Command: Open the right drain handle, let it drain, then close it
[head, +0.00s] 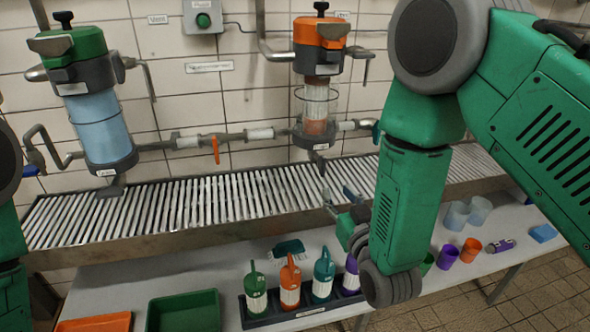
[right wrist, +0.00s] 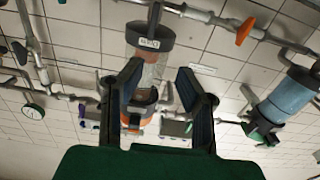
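The right filter housing (head: 316,95) has an orange cap and a clear body with a pale and orange core. A dark drain piece (head: 318,161) hangs from its base, above the slatted grating; I cannot tell its handle position. My right gripper (head: 340,198) is in front of and below this drain, apart from it, with its fingers spread and empty. In the right wrist view, the two dark fingers (right wrist: 168,85) stand apart; the right housing's dark base (right wrist: 150,40) and drain (right wrist: 154,14) appear beyond them. My left gripper is out of view; only green arm parts show at the left edge.
A green-capped housing (head: 98,120) with blue liquid stands at left. An orange valve handle (head: 215,148) sits on the pipe between. The slatted grating (head: 170,208) runs below. A bottle rack (head: 258,317), green tray (head: 185,312) and cups (head: 470,250) occupy the lower table.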

